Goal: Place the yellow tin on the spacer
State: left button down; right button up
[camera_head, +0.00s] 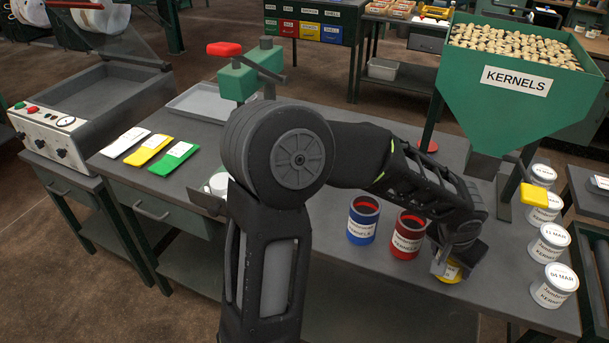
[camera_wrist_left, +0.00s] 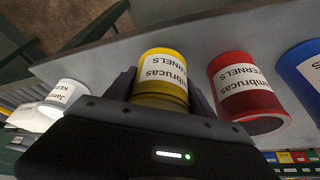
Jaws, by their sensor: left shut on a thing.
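My left gripper (camera_head: 456,256) reaches over the right part of the workbench and is shut on the yellow tin (camera_head: 452,273). The arm and gripper hide most of the tin in the head view. In the left wrist view the yellow tin (camera_wrist_left: 162,72), with a white label, sits between the two dark fingers. A red tin (camera_head: 408,236) stands just left of it and a blue tin (camera_head: 362,219) further left; both are open-topped. I cannot make out the spacer for certain. My right gripper is not in view.
A green kernel hopper (camera_head: 515,80) stands over the bench at the right. Several white lidded tins (camera_head: 553,285) line the bench's right edge. Coloured pouches (camera_head: 173,158) lie at the left, near a sealing machine (camera_head: 85,105). A grey tray (camera_head: 205,103) lies behind my arm.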

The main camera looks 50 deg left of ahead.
aim_at(223, 180)
jog(key=k+j+u, duration=0.1)
jog(key=k+j, duration=0.2)
jog(key=j+u, duration=0.1)
jog(key=j, duration=0.55)
jog(key=k+j+u, duration=0.1)
jog(key=j, duration=0.5)
